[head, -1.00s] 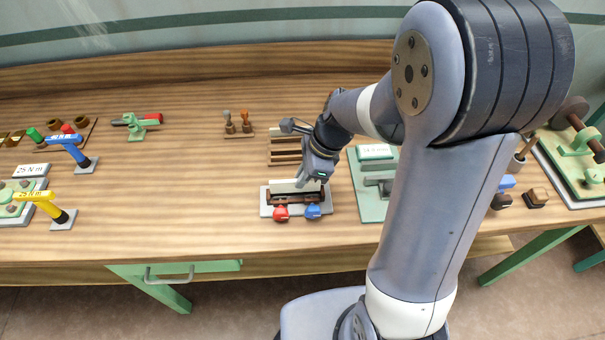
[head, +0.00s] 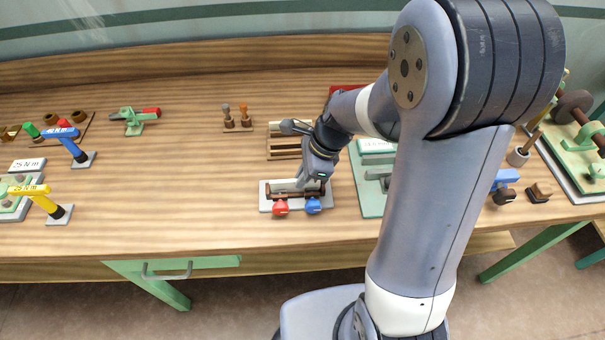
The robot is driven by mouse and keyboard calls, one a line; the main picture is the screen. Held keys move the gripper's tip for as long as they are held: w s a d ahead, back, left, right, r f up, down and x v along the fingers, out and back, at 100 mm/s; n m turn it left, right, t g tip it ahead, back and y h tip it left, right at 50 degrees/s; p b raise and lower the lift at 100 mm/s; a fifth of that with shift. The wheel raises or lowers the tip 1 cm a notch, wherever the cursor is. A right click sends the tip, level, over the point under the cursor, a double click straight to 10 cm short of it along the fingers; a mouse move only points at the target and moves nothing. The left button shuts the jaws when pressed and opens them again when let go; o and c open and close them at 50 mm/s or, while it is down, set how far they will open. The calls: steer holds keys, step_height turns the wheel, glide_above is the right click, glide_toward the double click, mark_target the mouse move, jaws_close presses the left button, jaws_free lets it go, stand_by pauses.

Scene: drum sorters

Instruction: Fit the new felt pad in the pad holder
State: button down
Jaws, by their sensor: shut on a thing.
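The pad holder (head: 277,196) is a dark brown trough on a pale grey base plate (head: 264,203), with a red knob (head: 280,207) and a blue knob (head: 313,206) along its front. My gripper (head: 303,184) points down at the holder's back edge, right of its middle. It is shut on the felt pad (head: 284,186), a pale strip lying lengthwise along the holder. The pad is low at the trough; whether it is fully seated cannot be told. My fingers hide part of the pad.
A slotted wooden rack (head: 284,153) stands just behind the holder. A green fixture (head: 371,203) stands close on the right, partly hidden by my arm. Blue (head: 70,146) and yellow (head: 40,198) torque drivers stand at the left. The bench between them and the holder is clear.

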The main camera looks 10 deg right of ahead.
steer(key=shift+f, duration=0.4)
steer(key=c, duration=1.5)
jaws_free()
steer(key=shift+o, duration=0.2)
steer(key=v, duration=1)
steer(key=shift+r, duration=0.4)
steer(key=shift+d, duration=0.1)
